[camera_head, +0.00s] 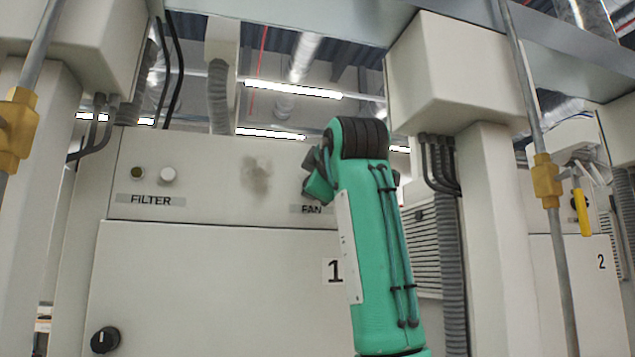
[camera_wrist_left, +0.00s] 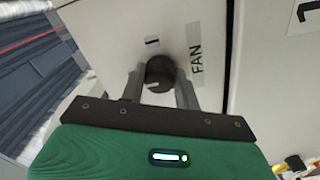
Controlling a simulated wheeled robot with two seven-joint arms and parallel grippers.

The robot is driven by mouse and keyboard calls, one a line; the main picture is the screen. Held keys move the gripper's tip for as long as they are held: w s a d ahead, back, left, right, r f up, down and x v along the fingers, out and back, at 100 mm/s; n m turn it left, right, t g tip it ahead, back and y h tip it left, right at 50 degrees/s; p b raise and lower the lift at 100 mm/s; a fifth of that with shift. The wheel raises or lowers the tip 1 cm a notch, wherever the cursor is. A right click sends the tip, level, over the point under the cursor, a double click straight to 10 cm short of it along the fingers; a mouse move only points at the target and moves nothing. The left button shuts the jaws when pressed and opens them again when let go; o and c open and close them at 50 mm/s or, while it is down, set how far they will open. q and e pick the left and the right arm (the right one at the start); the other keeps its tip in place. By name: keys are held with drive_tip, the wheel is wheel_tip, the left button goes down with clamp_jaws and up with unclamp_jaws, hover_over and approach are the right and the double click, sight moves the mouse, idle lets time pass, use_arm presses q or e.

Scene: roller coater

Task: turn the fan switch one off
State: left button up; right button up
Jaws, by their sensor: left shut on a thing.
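The fan switch is a round black knob (camera_wrist_left: 160,70) on the pale panel in the left wrist view, beside the FAN label (camera_wrist_left: 196,57). In the head view my green left arm covers most of the fan switch area. The partly covered FAN label (camera_head: 311,209) shows beside it. My right gripper is in neither view.
A black knob (camera_head: 105,340) sits lower left on the door marked 1. A pipe with a yellow valve (camera_head: 546,181) stands to the right.

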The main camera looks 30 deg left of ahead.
use_arm(q)
drive_tip(key=shift+f, duration=0.1)
drive_tip(key=o, duration=1)
drive_tip(key=shift+s, duration=0.1)
drive_tip(key=b+v, duration=0.6)
drive_tip(key=v, duration=0.7)
drive_tip(key=shift+s+d+b, duration=0.25)
drive_tip(key=shift+d+b, duration=0.05)
